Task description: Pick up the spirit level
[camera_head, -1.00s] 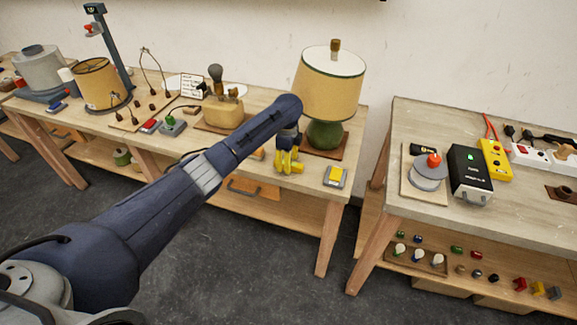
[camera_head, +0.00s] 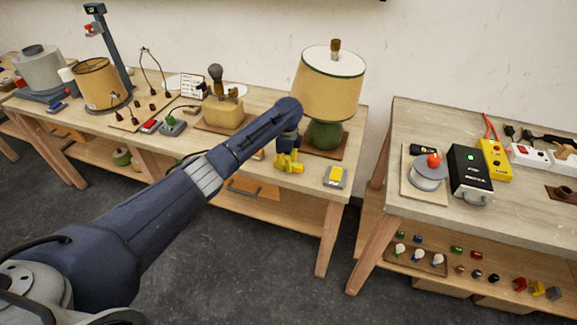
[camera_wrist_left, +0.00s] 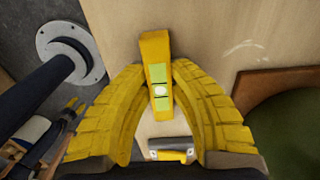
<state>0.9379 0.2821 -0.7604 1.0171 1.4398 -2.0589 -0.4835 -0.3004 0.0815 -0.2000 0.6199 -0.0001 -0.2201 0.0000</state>
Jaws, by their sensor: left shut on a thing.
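The spirit level is a yellow bar with pale green windows and a white round spot. In the left wrist view the spirit level (camera_wrist_left: 155,50) stands between the yellow fingers of my left gripper (camera_wrist_left: 160,72), which are shut on its sides. In the head view my left gripper (camera_head: 288,163) is low at the front edge of the left bench, in front of the lamp. The level is mostly hidden there by the fingers and arm. I cannot tell whether it still touches the bench. My right gripper is not in view.
A lamp with a green base (camera_head: 324,134) and tan shade (camera_head: 330,85) stands on a brown board just behind the gripper. A small grey and yellow box (camera_head: 335,176) lies to its right. A wooden block (camera_head: 222,112) with a brush is to the left.

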